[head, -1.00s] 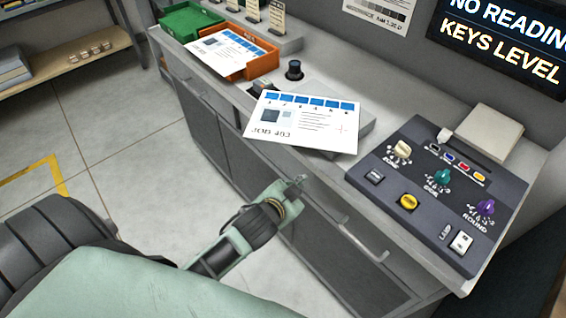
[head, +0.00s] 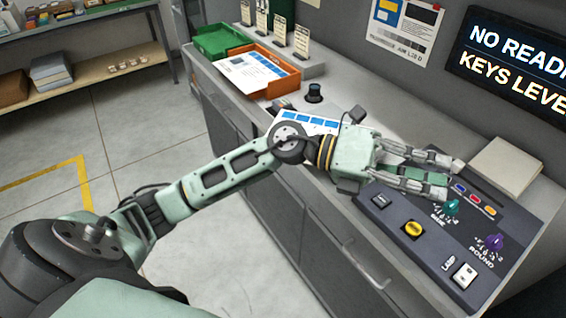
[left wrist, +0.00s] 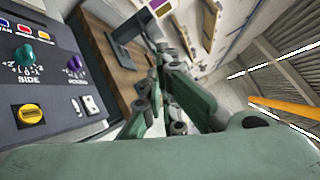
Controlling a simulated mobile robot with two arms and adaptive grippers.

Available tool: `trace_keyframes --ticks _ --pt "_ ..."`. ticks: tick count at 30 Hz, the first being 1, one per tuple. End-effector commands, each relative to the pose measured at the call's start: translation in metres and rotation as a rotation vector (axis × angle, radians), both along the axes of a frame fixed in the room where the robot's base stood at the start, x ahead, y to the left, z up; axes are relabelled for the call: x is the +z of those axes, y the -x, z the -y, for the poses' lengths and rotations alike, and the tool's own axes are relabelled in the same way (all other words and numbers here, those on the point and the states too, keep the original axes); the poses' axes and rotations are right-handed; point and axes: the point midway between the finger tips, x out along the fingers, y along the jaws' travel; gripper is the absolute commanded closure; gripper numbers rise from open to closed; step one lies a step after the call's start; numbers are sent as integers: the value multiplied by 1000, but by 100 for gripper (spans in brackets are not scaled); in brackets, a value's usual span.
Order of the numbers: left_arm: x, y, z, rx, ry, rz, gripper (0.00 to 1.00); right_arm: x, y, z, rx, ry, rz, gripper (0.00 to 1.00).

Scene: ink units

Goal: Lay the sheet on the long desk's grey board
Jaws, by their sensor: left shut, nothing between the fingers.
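A white printed sheet with a row of blue squares (head: 297,118) lies on the long desk (head: 408,108), mostly hidden behind my left arm and wrist. The grey board at that spot is covered by the gripper, so I cannot tell how the sheet sits on it. Another white sheet (head: 246,73) lies on the orange tray (head: 283,84) farther along. My left gripper (head: 447,175) is shut and empty, its fingers stretched above the dark control panel. Its fingers also show in the left wrist view (left wrist: 165,80). My right gripper is out of view.
The panel has a green knob (head: 450,207), a purple knob (head: 495,243) and a yellow button (head: 413,229). A pale block (head: 505,165) stands behind it. A black knob (head: 314,92) and a green tray (head: 220,41) stand farther left.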

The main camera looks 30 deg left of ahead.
Motion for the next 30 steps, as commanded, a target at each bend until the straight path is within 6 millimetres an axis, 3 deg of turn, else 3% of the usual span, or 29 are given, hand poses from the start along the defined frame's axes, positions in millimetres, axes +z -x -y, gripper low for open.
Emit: trace_keyframes --ticks 2,5,8,12,16,19,23,30 --pt "-34 -1 -15 -77 -250 63 100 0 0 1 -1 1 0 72" --pt "-79 -8 -58 -147 -579 90 100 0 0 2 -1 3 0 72" --pt "-110 -20 -127 -175 -906 63 100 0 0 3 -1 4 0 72" --pt "-119 -29 -232 -156 -1279 -51 100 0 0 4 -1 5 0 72" --pt "-107 -25 -301 -121 -1488 -164 100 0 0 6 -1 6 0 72" --pt "-101 -21 -326 -105 -1564 -219 100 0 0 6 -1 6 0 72" --pt "-104 -18 -335 -103 -1590 -242 100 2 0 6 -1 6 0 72" --pt "-144 -17 -334 -108 -1588 -244 100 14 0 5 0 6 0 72"
